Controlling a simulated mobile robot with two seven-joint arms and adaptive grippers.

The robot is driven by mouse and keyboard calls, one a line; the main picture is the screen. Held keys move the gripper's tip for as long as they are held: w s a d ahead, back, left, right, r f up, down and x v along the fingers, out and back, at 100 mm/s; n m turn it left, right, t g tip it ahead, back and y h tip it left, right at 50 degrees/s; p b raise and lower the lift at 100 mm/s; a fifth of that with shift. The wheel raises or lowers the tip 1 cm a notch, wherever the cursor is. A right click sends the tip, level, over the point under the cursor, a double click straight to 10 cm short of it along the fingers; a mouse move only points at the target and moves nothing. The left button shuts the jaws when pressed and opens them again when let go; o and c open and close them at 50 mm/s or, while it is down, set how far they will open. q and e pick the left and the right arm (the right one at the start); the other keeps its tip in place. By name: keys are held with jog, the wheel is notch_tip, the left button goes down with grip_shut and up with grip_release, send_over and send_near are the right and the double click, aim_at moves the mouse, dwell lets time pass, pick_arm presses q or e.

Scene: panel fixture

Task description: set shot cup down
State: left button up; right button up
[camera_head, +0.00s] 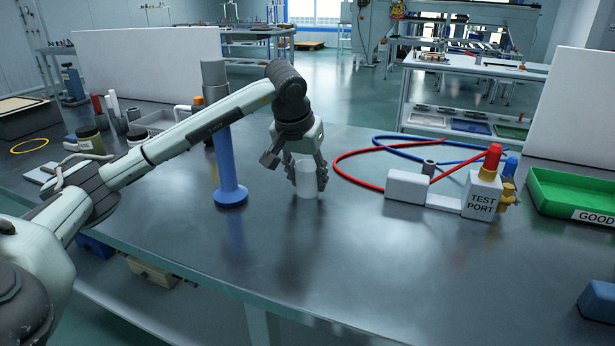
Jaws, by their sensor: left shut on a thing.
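The shot cup (306,180) is a small whitish cylinder in the middle of the head view. It is upright, at or just above the dark table top (330,255); I cannot tell whether its base touches. My left gripper (308,178) points down and is shut on the cup, its dark fingers on either side of it. The fingers hide part of the cup's sides. My right gripper is not in view.
A blue post (228,165) on a round foot stands left of the cup. Right of it are red and blue hoses (370,183), a white test port block (482,195) and a green tray (570,192). The table front is clear.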

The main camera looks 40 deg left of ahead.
pick_arm(q)
jog(key=shift+f, duration=0.15)
jog(key=o, duration=1)
